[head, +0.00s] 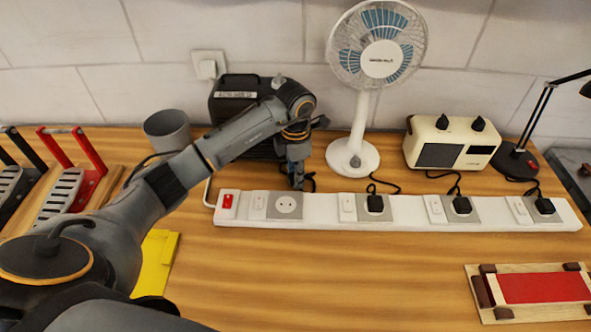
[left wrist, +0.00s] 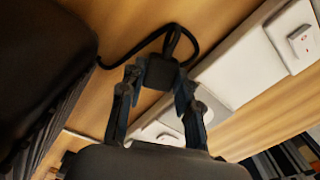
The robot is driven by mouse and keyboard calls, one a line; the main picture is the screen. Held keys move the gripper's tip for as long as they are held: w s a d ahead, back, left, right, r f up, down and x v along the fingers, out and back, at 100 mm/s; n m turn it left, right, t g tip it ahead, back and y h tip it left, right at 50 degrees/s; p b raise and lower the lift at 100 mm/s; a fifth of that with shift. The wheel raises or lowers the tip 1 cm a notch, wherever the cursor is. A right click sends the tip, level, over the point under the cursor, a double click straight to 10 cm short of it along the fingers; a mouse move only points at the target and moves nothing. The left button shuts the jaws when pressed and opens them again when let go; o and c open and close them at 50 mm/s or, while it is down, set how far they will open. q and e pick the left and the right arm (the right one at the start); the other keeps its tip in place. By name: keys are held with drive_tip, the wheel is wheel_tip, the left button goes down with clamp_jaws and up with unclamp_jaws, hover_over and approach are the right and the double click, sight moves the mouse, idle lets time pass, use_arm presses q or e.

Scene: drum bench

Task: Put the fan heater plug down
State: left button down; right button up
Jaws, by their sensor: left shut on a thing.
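My left gripper (head: 297,180) is shut on the fan heater plug, a small black plug (left wrist: 160,72) with a black cable (left wrist: 125,52). The left wrist view shows the plug between both fingertips. In the head view the gripper is low at the back edge of the white power strip (head: 322,207), behind the empty leftmost socket (head: 288,205), and the arm and fingers mostly hide the plug. I cannot tell if the plug touches the table. The dark fan heater (head: 232,92) stands behind my arm, partly hidden. My right gripper is not in view.
Black plugs sit in the other three sockets. A white fan (head: 362,150), a cream radio (head: 450,150) and a desk lamp (head: 515,160) stand behind the strip. A grey cup (head: 168,130) is at left. The wooden table in front is largely clear.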

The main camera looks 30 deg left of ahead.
use_arm(q)
drive_tip(key=shift+f, duration=0.2)
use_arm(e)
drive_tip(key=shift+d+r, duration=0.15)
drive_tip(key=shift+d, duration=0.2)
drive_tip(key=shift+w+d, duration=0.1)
use_arm(q)
drive_tip(key=shift+f+b, duration=0.5)
drive_tip(key=shift+s+f, duration=0.15)
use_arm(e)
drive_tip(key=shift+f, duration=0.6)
use_arm(q)
drive_tip(key=c, duration=1.4)
unclamp_jaws()
drive_tip(key=shift+o, duration=0.9)
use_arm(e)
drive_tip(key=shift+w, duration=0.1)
